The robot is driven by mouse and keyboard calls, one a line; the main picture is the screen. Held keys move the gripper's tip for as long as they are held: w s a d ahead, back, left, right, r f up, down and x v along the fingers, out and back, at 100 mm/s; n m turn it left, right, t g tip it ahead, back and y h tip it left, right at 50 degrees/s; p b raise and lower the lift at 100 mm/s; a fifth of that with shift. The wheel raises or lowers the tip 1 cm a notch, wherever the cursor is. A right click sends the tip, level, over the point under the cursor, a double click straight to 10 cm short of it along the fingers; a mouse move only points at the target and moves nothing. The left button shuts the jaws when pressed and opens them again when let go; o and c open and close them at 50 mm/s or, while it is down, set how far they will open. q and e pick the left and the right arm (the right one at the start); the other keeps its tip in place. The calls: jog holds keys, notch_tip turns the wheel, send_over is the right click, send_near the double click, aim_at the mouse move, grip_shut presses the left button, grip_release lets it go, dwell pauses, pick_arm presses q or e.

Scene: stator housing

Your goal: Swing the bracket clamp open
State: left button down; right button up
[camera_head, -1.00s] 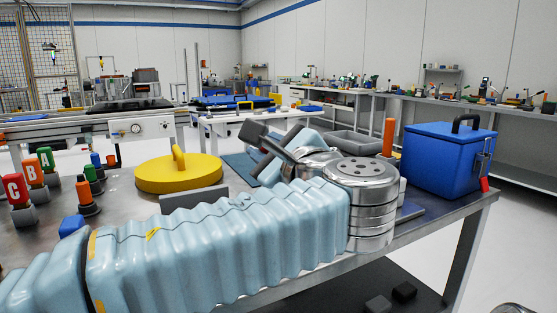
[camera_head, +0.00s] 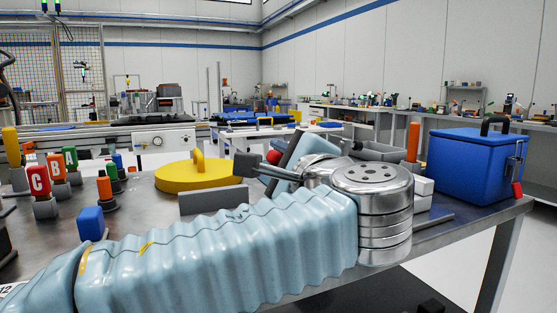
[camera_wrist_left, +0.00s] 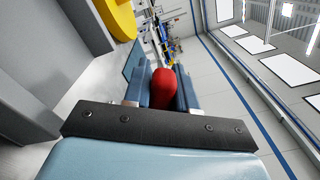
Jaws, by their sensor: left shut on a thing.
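My left gripper (camera_head: 262,167) is at the far end of my left arm, over the back of the near table. Its dark fingers are shut around a red knob (camera_head: 273,157). In the left wrist view the red knob (camera_wrist_left: 163,88) sits between the two blue-grey fingers of the left gripper (camera_wrist_left: 165,92). A light blue part with a dark upright slab (camera_head: 313,150) stands just behind and right of the gripper. My forearm hides its lower part, and I cannot tell how the knob joins it. My right gripper is out of view.
A yellow lidded disc (camera_head: 190,177) and a grey upright plate (camera_head: 215,200) stand left of the gripper. Coloured lettered pegs (camera_head: 40,181) are at the left. A blue box (camera_head: 470,165) and an orange post (camera_head: 413,142) are at the right.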

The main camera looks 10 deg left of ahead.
pick_arm(q)
jog(key=shift+f, duration=0.1)
jog(key=c, duration=1)
grip_release()
jog(key=v, duration=1.3)
jog(key=shift+s+d+p, duration=0.25)
jog(key=shift+s+p, duration=0.1)
